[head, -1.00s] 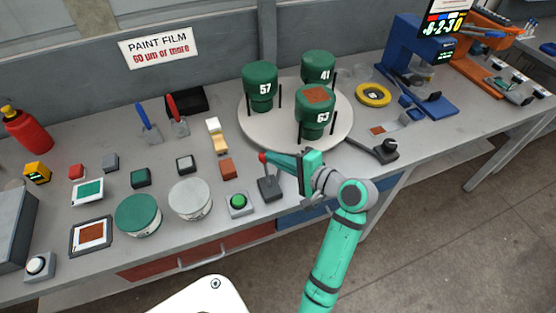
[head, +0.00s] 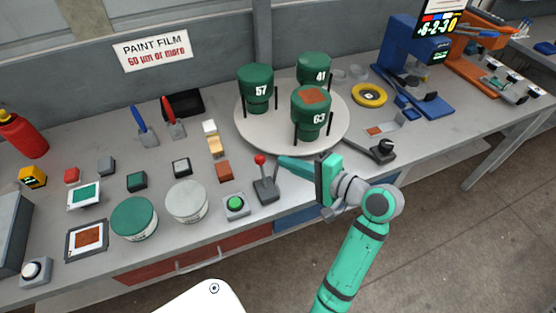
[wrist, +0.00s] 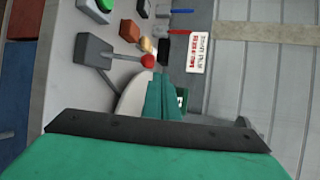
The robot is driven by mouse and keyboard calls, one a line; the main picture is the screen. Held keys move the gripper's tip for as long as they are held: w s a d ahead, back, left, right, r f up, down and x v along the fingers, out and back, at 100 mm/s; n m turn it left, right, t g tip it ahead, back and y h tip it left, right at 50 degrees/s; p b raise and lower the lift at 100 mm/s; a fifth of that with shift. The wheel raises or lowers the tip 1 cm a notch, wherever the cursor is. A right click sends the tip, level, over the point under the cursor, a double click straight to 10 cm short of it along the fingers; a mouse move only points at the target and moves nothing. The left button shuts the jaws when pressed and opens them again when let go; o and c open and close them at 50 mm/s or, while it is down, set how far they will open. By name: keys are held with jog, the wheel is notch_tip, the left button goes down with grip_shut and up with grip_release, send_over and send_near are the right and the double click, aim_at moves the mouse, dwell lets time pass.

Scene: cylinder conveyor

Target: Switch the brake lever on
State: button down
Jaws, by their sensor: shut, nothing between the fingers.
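A lever with a red ball knob (head: 260,160) stands on a dark grey base (head: 266,192) near the front edge of the bench. Its stick leans slightly left in the head view. The red knob (wrist: 148,61) and grey base (wrist: 93,50) also show in the wrist view. My gripper (head: 283,162) is shut and empty, just right of the knob at about its height, with a small gap in the head view. Its green fingers (wrist: 163,99) show below and right of the knob in the wrist view. No label on the lever is readable.
A green push button (head: 235,204) sits left of the lever. A round turntable (head: 262,140) with green numbered cylinders stands behind my gripper. Two more handles, blue (head: 139,112) and red (head: 167,109), stand farther back left. A black-knobbed device (head: 386,146) lies to the right.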

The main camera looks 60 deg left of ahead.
jog(key=r+v, duration=0.1)
jog(key=v, duration=0.6)
jog(key=shift+r, duration=0.2)
jog(key=shift+a, duration=0.1)
